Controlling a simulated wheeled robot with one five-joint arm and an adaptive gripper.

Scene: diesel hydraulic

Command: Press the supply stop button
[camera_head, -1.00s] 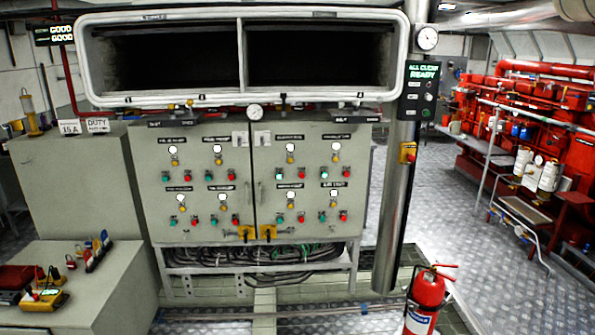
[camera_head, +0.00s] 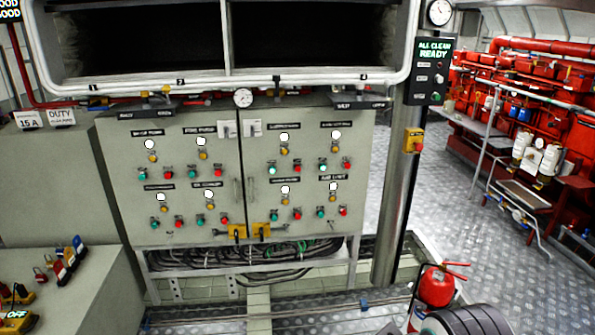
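A grey two-door control cabinet (camera_head: 255,150) stands ahead, doors shut. It carries two rows of control groups, each with a label, a white lamp, a yellow knob or lamp, and green and red push buttons. Red buttons include the upper left door one (camera_head: 217,169), the upper right door one (camera_head: 346,166) and the lower right door one (camera_head: 343,211). The labels are too small to read, so I cannot tell which button is supply stop. My gripper's fingers are not in view; a dark ribbed part, apparently of my arm, shows at the bottom right.
A red fire extinguisher (camera_head: 437,287) stands at the lower right, near a metal pillar (camera_head: 397,190) with a yellow-red switch box (camera_head: 413,140). A grey bench (camera_head: 85,290) with padlocks is at the lower left. Red machinery (camera_head: 520,85) lies far right. Patterned floor runs between.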

